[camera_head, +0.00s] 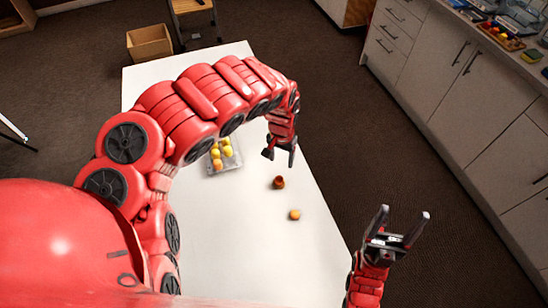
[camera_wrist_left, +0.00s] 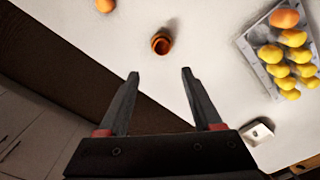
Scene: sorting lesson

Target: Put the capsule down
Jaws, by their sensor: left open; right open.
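The capsule, a small reddish-brown cup-like piece (camera_head: 278,183), rests on the white table (camera_head: 250,240). In the left wrist view the capsule (camera_wrist_left: 162,45) shows a dark round opening, and it lies just beyond my fingertips, in line with the gap between them. My left gripper (camera_head: 279,156) is open and empty, just above the capsule in the head picture and apart from it. Its two fingers also show spread in the left wrist view (camera_wrist_left: 160,74). My right gripper (camera_head: 402,222) is open and empty, off the table's right edge.
An orange ball (camera_head: 294,215) lies near the capsule. A tray (camera_head: 233,166) of several yellow and orange balls stands further back, partly behind my left arm. A small white item (camera_wrist_left: 258,132) shows in the wrist view. A cardboard box (camera_head: 149,43) is beyond the table; cabinets (camera_head: 470,110) stand right.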

